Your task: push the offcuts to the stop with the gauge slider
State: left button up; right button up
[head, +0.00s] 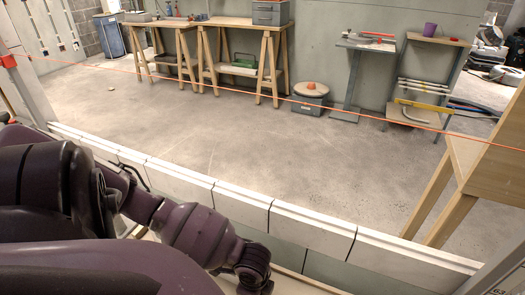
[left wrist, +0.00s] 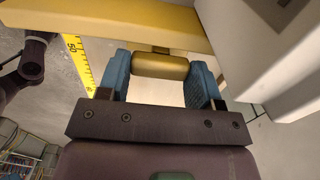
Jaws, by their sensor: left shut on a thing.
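In the left wrist view, my left gripper (left wrist: 158,76) has its two blue pads on either side of a short brass-coloured round handle and is shut on it. I take this handle to be part of the gauge slider (left wrist: 160,66). A short stem joins it to a long yellow bar (left wrist: 105,24) running across the top of the view. A yellow scale (left wrist: 75,55) with black marks stands to the left, apart from the gripper. I see no offcuts and cannot make out the stop. In the head view my arm hides much of the near left, and neither gripper shows.
A low white block ledge (head: 312,231) crosses in front, with a taut orange line (head: 270,107) above it. A wooden bench (head: 487,155) stands at the right. Trestle tables (head: 236,22) and a small stand (head: 362,46) line the back wall. The floor between is mostly clear.

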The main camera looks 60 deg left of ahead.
pick_arm(q)
jog(key=shift+s+a, duration=0.3)
jog(key=shift+a, duration=0.15)
jog(key=o, duration=1.3)
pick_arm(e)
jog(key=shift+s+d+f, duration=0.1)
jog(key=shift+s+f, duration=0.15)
pick_arm(q)
jog(key=shift+w+r, duration=0.1)
jog(key=shift+r, duration=0.1)
notch_tip(320, 180, up, 4)
jog(key=shift+w+f+p, duration=0.1)
jog(key=shift+w+p, duration=0.05)
jog(key=shift+p, duration=0.7)
jog(key=shift+s+r+p, duration=0.15)
jog(key=shift+r+p, duration=0.4)
jog(key=shift+r, duration=1.1)
jog(key=shift+s+r+p, duration=0.1)
jog(key=shift+r+p, duration=0.45)
jog(key=shift+r, duration=1.1)
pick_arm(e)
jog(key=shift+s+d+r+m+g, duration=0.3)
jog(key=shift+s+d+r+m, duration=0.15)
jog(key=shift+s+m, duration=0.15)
pick_arm(q)
jog(key=shift+c, duration=0.2)
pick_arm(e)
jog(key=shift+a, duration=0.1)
